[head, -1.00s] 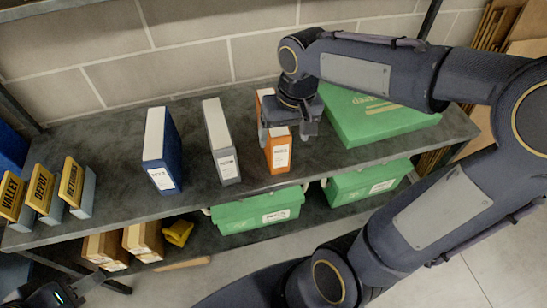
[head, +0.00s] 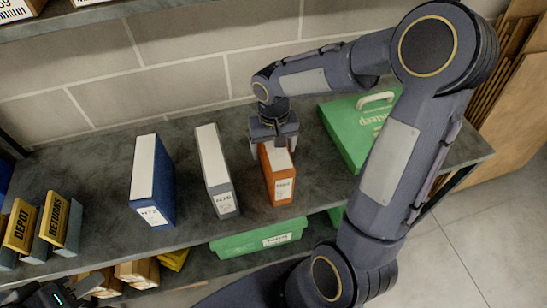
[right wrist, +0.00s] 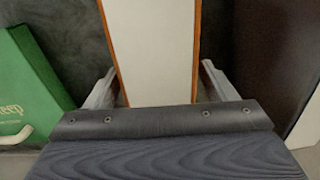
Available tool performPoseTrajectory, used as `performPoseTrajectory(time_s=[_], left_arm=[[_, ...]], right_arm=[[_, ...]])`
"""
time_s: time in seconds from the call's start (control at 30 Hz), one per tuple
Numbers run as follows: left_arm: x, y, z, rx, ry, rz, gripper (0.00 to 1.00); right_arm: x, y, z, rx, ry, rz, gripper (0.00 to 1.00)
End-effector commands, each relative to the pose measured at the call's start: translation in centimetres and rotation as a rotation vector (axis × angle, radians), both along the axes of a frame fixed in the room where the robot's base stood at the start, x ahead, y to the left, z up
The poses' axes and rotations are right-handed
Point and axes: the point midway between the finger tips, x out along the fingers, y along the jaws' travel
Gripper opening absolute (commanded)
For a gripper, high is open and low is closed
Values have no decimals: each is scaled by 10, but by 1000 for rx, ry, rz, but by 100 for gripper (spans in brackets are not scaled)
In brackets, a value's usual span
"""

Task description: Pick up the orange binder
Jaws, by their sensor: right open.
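The orange binder (head: 279,185) stands upright on the upper shelf, its labelled spine facing me. In the right wrist view, the binder (right wrist: 152,50) shows as a pale block of pages between two thin orange covers. My right gripper (head: 273,147) is above the binder's rear part, pointing down. Its jaws are open, one finger on each side of the binder, with visible gaps in the right wrist view (right wrist: 156,85). It hides part of the binder's top. My left gripper (head: 62,294) shows only partly at the lower left; its jaws are unclear.
A grey binder (head: 217,170) and a blue binder (head: 153,180) stand to the left on the shelf (head: 110,150). A green box (head: 352,130) lies to the right, partly behind my arm. A green crate (head: 258,240) is below. A brick wall is behind.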

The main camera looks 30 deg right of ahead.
Motion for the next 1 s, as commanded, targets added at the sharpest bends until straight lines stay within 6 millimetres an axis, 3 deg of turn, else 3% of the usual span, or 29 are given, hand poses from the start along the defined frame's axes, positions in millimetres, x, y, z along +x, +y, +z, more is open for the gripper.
performPoseTrajectory(time_s=[0.17,0.73,1.0], left_arm=[[0,0,0,0,0,0,36],[0,0,0,0,0,0,36],[0,0,0,0,0,0,36]], right_arm=[[0,0,0,0,0,0,76],[0,0,1,0,0,0,2],[0,0,3,-1,-2,-1,2]])
